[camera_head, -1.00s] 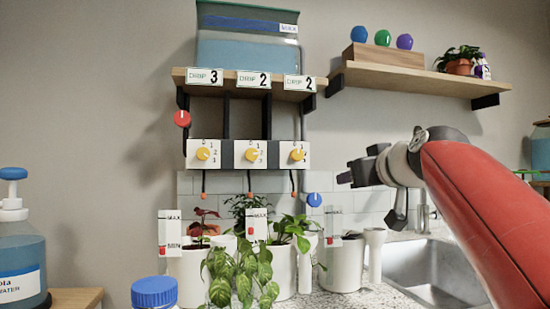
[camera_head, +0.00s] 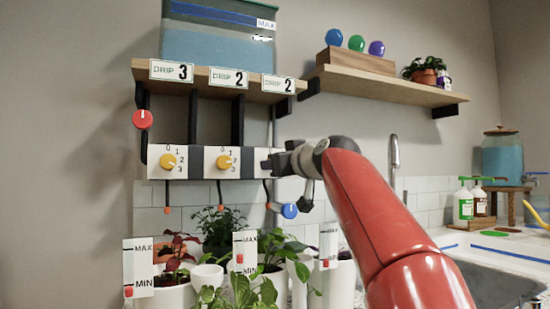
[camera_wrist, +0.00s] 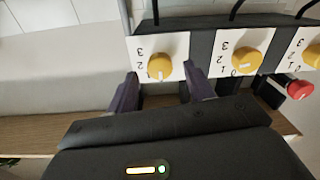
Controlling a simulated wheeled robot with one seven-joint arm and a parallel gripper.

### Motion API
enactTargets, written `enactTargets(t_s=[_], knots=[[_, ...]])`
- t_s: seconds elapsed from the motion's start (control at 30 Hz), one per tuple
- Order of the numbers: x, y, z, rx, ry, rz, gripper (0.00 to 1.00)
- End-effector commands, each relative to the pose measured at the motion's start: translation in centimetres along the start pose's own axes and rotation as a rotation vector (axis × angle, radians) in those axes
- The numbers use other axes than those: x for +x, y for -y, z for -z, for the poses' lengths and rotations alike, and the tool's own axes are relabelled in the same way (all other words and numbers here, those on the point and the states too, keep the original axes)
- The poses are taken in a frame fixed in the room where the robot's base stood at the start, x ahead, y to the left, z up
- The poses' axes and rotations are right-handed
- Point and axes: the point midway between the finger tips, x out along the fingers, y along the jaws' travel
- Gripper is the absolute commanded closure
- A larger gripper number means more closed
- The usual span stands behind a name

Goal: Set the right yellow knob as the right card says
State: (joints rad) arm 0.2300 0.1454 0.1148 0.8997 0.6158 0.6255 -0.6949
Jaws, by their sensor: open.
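The right card (camera_head: 278,84) on the upper shelf's front edge reads DRIP 2. The right yellow knob (camera_wrist: 160,67) is on a white plate with digits 3 and 2 visible; its white mark points toward the bottom of the wrist picture, where this dial looks upside down. The 0 there is not clear. My gripper (camera_wrist: 162,88) is open and empty, its dark fingers apart, just short of the knob and one to each side. In the head view my gripper (camera_head: 272,163) covers the right knob.
The middle yellow knob (camera_head: 225,162) and left yellow knob (camera_head: 168,161) are alongside. A red knob (camera_head: 142,119) is upper left, a blue knob (camera_head: 290,211) below my gripper. Potted plants with level gauges stand below the panel. A water tank (camera_head: 219,35) sits above.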

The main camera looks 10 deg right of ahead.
Motion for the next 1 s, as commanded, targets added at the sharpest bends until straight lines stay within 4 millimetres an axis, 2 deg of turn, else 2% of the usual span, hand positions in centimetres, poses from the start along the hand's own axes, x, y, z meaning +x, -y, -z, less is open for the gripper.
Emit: enactTargets(t_s=[0.03,0.2,0.5,0.83,1.0], knots=[[0.8,0.0,0.2,0.002,0.001,0.001,0.48],[2.2,0.0,0.1,0.001,0.001,0.0,0.48],[2.4,0.0,0.0,0.0,0.0,-0.001,0.48],[2.4,0.0,0.0,0.0,0.0,-0.001,0.91],[2.4,0.0,0.0,0.006,0.0,0.0,0.92]])
